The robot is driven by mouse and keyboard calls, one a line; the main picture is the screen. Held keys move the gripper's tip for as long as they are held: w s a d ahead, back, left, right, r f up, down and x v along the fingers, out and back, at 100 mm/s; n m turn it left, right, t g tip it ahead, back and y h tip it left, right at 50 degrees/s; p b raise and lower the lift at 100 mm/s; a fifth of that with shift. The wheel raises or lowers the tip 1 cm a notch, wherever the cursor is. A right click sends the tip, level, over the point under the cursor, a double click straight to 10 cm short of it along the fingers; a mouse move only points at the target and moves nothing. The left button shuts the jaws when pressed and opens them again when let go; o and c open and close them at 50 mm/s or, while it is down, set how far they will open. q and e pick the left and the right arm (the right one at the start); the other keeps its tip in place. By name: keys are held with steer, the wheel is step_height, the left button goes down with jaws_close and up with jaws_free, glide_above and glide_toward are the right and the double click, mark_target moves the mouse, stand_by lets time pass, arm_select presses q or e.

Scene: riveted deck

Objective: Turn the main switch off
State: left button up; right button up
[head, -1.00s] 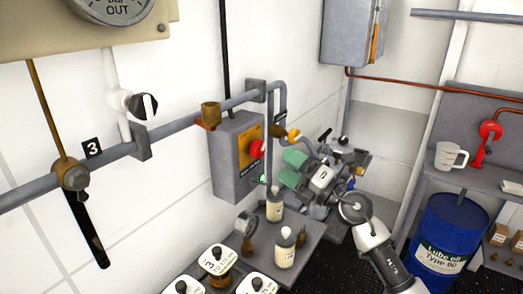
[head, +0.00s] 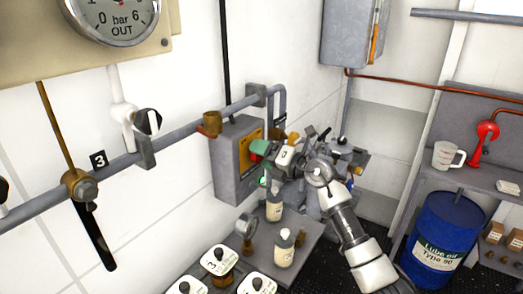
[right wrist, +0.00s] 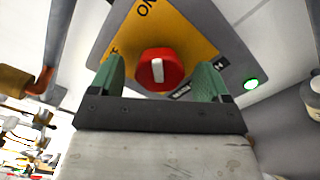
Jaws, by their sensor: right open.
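The main switch is a red rotary knob (right wrist: 160,70) with a white pointer line, on a yellow plate (right wrist: 195,40) on a grey wall box (head: 226,165). "ON" is readable on the plate in the right wrist view. I see no finger touching the knob. My left gripper is not in view.
A green lamp (right wrist: 250,84) glows beside the plate. A grey pipe (head: 190,133) runs along the wall past the box. A blue drum (head: 440,235) stands at the right.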

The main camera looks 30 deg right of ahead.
steer(key=shift+w+a, duration=0.15)
steer(key=shift+w, duration=0.15)
steer(key=c, duration=0.9)
steer(key=shift+c, duration=0.2)
